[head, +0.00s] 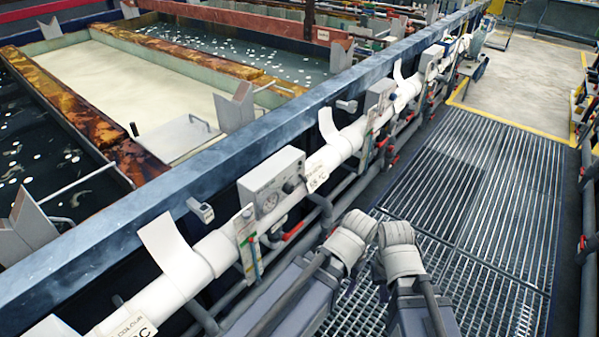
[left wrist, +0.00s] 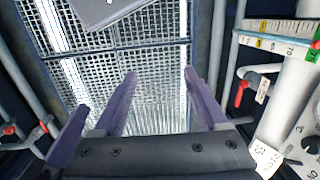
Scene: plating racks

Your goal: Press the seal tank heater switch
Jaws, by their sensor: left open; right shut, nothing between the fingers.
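A grey control box (head: 271,184) with a round dial and a dark knob is mounted beside the white pipe along the tank wall. I cannot read its label or tell whether it bears the seal tank heater switch. Part of a pale panel (left wrist: 306,150) with round fittings shows at the right edge of the left wrist view. My right gripper (head: 395,232) is shut and empty above the grating, right of the box and apart from it. My left gripper (left wrist: 160,75) is open and empty, its purple fingers over the grating.
The white pipe (head: 205,256) carries tags, gauges and smaller boxes (head: 379,97). A blue beam (head: 225,140) separates it from the liquid-filled tanks (head: 110,88). Red-handled valves (left wrist: 241,92) project nearby. The grating walkway (head: 490,190) is clear to the right.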

